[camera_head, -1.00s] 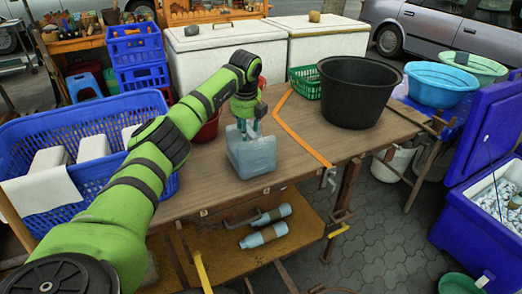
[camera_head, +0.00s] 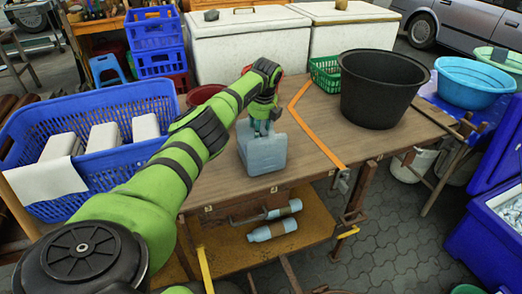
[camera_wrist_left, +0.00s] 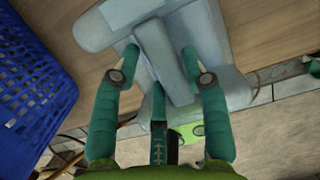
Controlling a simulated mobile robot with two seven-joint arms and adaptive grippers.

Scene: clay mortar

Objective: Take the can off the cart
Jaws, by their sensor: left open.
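The can (camera_head: 262,155) is a pale blue-grey jerry can with a handle on top. It stands upright on the brown top of the cart (camera_head: 215,188), near the front edge. My left gripper (camera_head: 262,128) is above it, fingers pointing down at its top. In the left wrist view, the open teal fingers of my left gripper (camera_wrist_left: 161,52) are on either side of the can's handle (camera_wrist_left: 165,58), with gaps visible. The can's body (camera_wrist_left: 215,45) lies beyond the fingers. The gripper partly hides the can's top in the head view. My right gripper is not in view.
A black tub (camera_head: 382,90) and green basket (camera_head: 325,76) stand right of the can, past an orange strap (camera_head: 312,135). A blue basket (camera_head: 110,175) is at left. A red bucket (camera_head: 205,94) is behind the arm. Bottles (camera_head: 272,231) lie on the lower shelf.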

